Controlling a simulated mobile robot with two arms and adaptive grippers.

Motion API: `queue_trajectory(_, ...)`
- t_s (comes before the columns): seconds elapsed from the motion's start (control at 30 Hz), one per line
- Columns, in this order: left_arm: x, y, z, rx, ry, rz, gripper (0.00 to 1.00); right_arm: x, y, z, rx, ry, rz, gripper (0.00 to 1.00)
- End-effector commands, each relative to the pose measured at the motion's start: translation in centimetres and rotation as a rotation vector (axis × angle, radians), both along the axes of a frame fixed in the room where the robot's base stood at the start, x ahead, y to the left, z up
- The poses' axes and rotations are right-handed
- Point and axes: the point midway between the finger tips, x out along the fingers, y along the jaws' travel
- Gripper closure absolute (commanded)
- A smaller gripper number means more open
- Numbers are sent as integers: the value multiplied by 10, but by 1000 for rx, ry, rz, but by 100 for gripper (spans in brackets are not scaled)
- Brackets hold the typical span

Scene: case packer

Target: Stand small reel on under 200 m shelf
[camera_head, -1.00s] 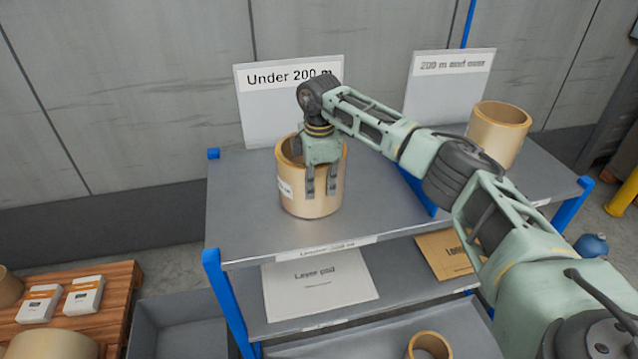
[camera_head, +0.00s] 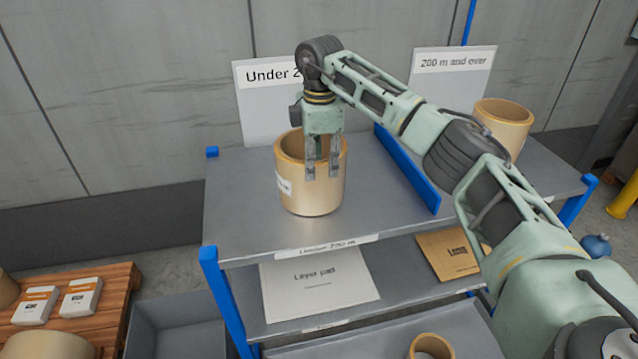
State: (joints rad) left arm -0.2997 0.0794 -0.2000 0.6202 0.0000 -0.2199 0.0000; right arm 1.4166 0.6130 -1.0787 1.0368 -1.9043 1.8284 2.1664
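The small reel (camera_head: 312,196) is a tan cardboard tube with a white label. It stands upright on the left part of the shelf top (camera_head: 240,215), in front of the sign "Under 200 m" (camera_head: 262,110), which my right arm partly covers. My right gripper (camera_head: 323,172) points down at the reel's rim. Its two fingers are spread apart and overlap the reel's near wall in the picture. The dark inside of the reel shows between them. I cannot tell whether a finger touches the reel. My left gripper is not in view.
A blue divider (camera_head: 408,170) splits the shelf top. Another tan reel (camera_head: 500,130) stands right of it by the "200 m and over" sign (camera_head: 452,85). Lower shelves hold a layer pad (camera_head: 320,295) and a reel (camera_head: 430,345). A pallet (camera_head: 110,300) is at lower left.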

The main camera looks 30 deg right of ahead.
Motion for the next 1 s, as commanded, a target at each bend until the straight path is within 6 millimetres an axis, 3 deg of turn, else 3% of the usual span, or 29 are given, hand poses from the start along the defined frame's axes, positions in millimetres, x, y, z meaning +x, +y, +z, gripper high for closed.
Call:
queue_trajectory(0.03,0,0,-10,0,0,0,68,1,1,8,1,-5,1,70)
queue_trajectory(0.2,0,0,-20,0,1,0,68,0,1,41,0,-3,1,70)
queue_trajectory(0.4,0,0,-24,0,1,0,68,-1,0,60,-1,1,0,70)
queue_trajectory(1.0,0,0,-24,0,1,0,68,-1,0,62,0,2,1,70)
